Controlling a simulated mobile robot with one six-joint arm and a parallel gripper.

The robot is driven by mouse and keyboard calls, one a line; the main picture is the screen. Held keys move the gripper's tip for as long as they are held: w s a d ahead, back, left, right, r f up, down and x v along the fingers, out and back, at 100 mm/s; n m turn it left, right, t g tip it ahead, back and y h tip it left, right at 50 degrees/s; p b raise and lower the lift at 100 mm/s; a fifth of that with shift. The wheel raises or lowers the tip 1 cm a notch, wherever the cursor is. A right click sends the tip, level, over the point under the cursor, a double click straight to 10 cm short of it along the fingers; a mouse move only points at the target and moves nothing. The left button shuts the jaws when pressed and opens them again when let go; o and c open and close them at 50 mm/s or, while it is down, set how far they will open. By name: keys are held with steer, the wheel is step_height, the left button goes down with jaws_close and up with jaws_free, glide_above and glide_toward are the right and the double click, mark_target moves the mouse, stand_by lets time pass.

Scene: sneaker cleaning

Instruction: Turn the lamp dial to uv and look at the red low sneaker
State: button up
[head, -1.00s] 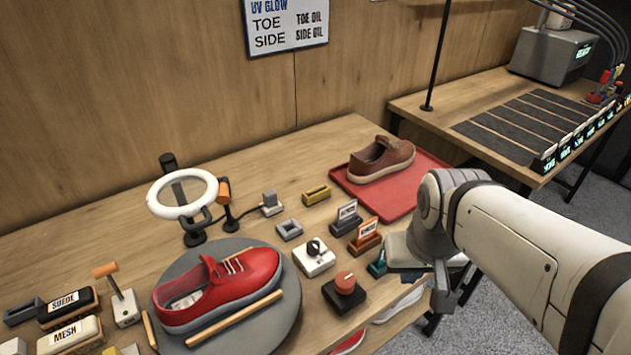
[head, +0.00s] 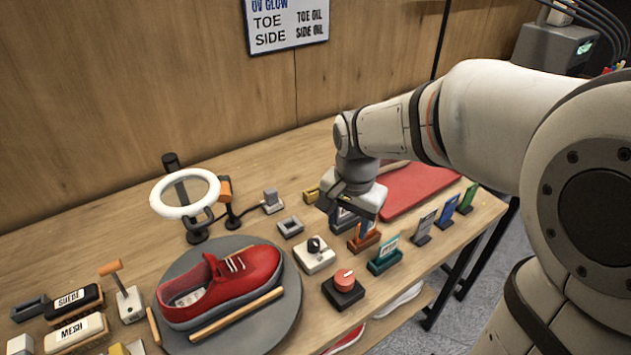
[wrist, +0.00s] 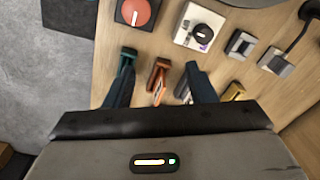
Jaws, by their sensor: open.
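The red low sneaker (head: 222,285) lies on a round grey turntable (head: 285,320), toe to the upper right. A ring lamp (head: 184,194) on a stand is behind it. A white box with a black knob (head: 315,246) and a black box with a red dial (head: 344,280) sit to the right of the turntable; I cannot read which is the lamp's. My gripper (head: 352,212) is open above the card holders. The wrist view shows its two fingers (wrist: 158,72) apart, with the black knob (wrist: 201,34) and red dial (wrist: 134,12) beyond them.
Below my gripper are an orange card holder (head: 366,238) and a teal one (head: 385,256). A red tray (head: 420,188) is behind the arm, its brown shoe mostly hidden. Brushes labelled SUEDE (head: 72,300) and MESH (head: 76,332) lie at left.

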mark_target(314, 242)
steer(key=w+a+f+m, duration=0.1)
steer(key=a, duration=0.1)
steer(key=w+a+f+m, duration=0.1)
steer(key=w+a, duration=0.1)
steer(key=w+a+f+m, duration=0.1)
steer(key=a, duration=0.1)
steer(key=shift+w+a+g+p, duration=0.15)
steer(key=shift+a+g+p, duration=0.15)
steer(key=shift+a+g, duration=0.1)
step_height(314, 242, down, 8)
steer(key=shift+r, duration=0.1)
steer(key=c, duration=1)
